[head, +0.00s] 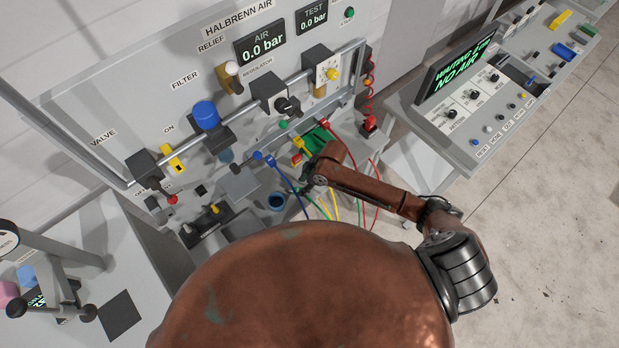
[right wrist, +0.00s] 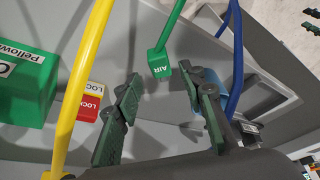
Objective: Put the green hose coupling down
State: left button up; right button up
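The green hose coupling (right wrist: 160,62), marked AIR, shows in the right wrist view at the lower end of a green hose (right wrist: 176,22). My right gripper (right wrist: 162,108) is open, with one finger on each side of the picture and a wide gap between them. The coupling appears just beyond the fingertips, and neither finger visibly touches it. I cannot tell whether the coupling rests on the grey surface or hangs above it. My left gripper is not in view.
A green box (right wrist: 25,85) and red-and-white lock tags (right wrist: 90,101) lie left of the fingers. A yellow hose (right wrist: 82,75) and a blue hose (right wrist: 236,60) flank the gripper. The panel's filter (head: 206,114) and valves rise behind.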

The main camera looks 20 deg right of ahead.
jog(key=v, duration=0.9)
jog(key=shift+s, duration=0.1)
jog(key=s+d+m+t+h, duration=0.1)
jog(key=s+d+m+h, duration=0.2)
jog(key=s+d+m, duration=0.65)
jog(key=s+d+m+t+h, duration=0.1)
jog(key=s+d+m+h, duration=0.15)
jog(key=s+d, duration=0.8)
jog(key=s+a+f+g+b, duration=0.1)
jog(key=s+a+f+b, duration=0.1)
jog(key=f, duration=1)
jog(key=s+a+f+y+b, duration=0.1)
jog(key=f+b, duration=0.1)
jog(key=f, duration=1.1)
jog(key=s+a+f+g+b, duration=0.1)
jog(key=s+a+f+b, duration=0.15)
jog(key=f, duration=0.95)
jog(key=s+f+b, duration=0.5)
jog(key=s+f, duration=1.3)
jog(key=f, duration=0.4)
jog(key=shift+s+d+f+g, duration=0.3)
jog(key=shift+g, duration=0.1)
